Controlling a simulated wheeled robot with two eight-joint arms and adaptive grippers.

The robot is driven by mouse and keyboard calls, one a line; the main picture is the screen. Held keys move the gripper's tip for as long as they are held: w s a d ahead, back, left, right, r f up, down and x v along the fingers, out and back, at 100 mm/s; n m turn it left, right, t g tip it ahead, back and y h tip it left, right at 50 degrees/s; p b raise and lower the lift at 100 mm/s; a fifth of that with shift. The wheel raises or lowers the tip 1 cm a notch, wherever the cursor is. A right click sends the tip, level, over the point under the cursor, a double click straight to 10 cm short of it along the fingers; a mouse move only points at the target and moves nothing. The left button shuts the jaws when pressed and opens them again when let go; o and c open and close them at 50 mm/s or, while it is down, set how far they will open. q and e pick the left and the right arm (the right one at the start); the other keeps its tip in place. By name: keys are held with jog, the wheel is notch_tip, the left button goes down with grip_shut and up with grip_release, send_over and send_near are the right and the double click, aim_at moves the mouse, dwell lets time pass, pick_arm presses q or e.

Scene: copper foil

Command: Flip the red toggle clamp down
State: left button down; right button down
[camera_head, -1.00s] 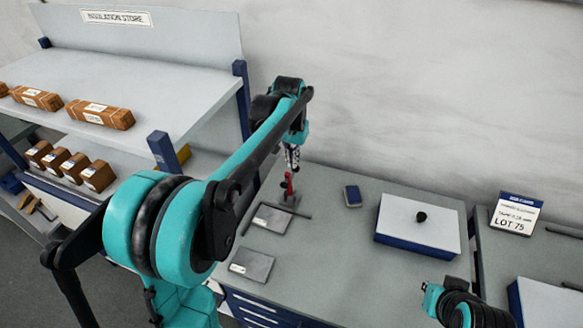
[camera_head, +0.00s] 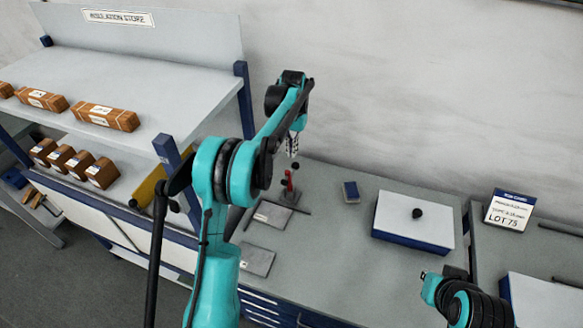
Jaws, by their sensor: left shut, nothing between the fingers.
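The red toggle clamp (camera_head: 289,182) stands on a small dark base at the back left of the grey workbench (camera_head: 330,235). Its red handle points up. My left arm comes in from the left and reaches over the bench. My left gripper (camera_head: 291,152) hangs just above the clamp, shut and empty, with a visible gap between it and the handle. Part of my right arm shows at the lower right; its gripper fingers are not in view.
Two grey plates, one (camera_head: 272,214) near the clamp and one (camera_head: 257,259) nearer the front, lie on the bench. A small blue block (camera_head: 350,192) and a white-topped blue box (camera_head: 413,222) stand to the right. A shelf (camera_head: 120,90) with brown packages is at left.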

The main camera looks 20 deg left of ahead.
pick_arm(q)
jog(key=f+b, duration=0.1)
jog(key=f, duration=0.9)
jog(key=shift+s, duration=0.2)
